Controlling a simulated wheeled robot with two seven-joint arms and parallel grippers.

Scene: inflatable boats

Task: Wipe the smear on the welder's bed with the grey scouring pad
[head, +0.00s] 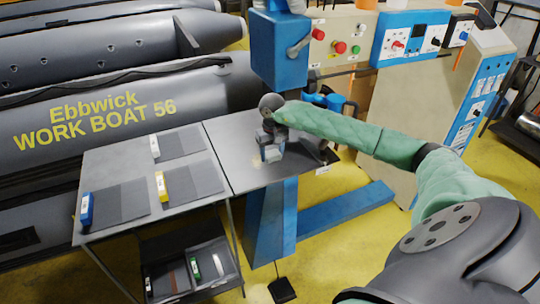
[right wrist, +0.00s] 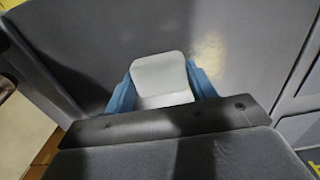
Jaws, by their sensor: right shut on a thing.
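My right gripper (head: 271,151) is over the welder's bed (head: 232,165), its arm reaching in from the right. In the right wrist view its blue fingers (right wrist: 162,88) are shut on a pale grey-white block, which I take for the scouring pad (right wrist: 160,70). I cannot tell whether the pad touches the bed (right wrist: 255,40). A faint pale, yellowish patch (right wrist: 209,48) shows on the bed just right of the pad; it may be the smear or a reflection. In the head view no smear can be made out, and the gripper hides part of the bed. My left gripper is out of view.
Dark grey sheets with white (head: 155,147), yellow (head: 161,186) and blue (head: 86,210) tags lie on the table to the left. A blue welder head (head: 279,50) stands close behind my gripper. A tray (head: 190,275) sits below; a pedal (head: 282,290) is on the floor.

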